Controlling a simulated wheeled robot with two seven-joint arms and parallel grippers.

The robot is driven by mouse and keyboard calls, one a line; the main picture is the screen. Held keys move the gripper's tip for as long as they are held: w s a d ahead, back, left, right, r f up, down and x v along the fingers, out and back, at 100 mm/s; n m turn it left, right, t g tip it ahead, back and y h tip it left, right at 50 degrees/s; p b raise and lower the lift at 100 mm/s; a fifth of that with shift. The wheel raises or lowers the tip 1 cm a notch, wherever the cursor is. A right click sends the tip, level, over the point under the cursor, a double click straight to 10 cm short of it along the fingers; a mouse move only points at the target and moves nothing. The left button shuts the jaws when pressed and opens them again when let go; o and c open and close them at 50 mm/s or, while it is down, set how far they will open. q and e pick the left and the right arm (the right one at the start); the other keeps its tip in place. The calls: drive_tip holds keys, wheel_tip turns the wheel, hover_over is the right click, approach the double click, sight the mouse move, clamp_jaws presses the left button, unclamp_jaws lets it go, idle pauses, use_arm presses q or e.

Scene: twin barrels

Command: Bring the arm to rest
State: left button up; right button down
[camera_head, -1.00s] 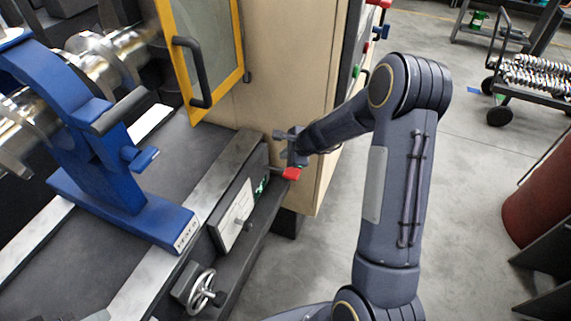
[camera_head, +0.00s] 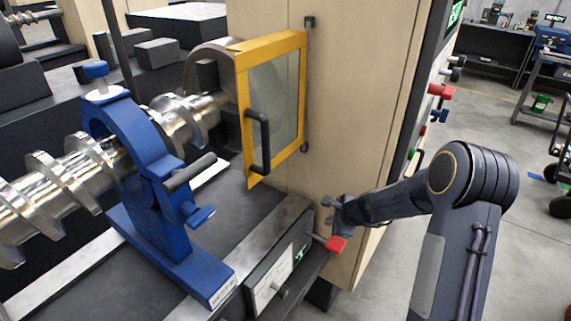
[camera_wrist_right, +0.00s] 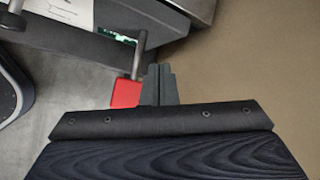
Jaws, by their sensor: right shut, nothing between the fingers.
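My right arm (camera_head: 400,200) reaches in from the right in the head view. Its gripper (camera_head: 335,212) is shut and empty, close to the wooden cabinet front and beside a red-handled lever (camera_head: 336,244). In the right wrist view the shut fingers (camera_wrist_right: 160,84) point away from me, with the lever's red end (camera_wrist_right: 126,93) just to their left. I cannot tell whether the fingers touch the lever. My left gripper is not in view.
A yellow-framed guard door (camera_head: 242,110) with a dark handle stands out from the wooden cabinet (camera_head: 345,90). A blue steady rest (camera_head: 150,190) surrounds a shiny screw shaft (camera_head: 75,172).

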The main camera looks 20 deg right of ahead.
drive_tip(key=s+a+r+n+y, duration=0.1)
drive_tip(key=s+a+r+n, duration=0.2)
drive_tip(key=s+r+n, duration=0.4)
drive_tip(key=s+a+r+n+y, duration=0.25)
drive_tip(key=s+a+r, duration=0.2)
drive_tip(key=r, duration=0.55)
drive_tip(key=s+a+n+g+h, duration=0.1)
drive_tip(key=s+a+n+h, duration=0.1)
drive_tip(key=s+n, duration=0.9)
drive_tip(key=s, duration=1)
drive_tip(key=shift+s+r+g, duration=0.15)
drive_tip(key=shift+s+g, duration=0.15)
drive_tip(key=shift+s, duration=0.05)
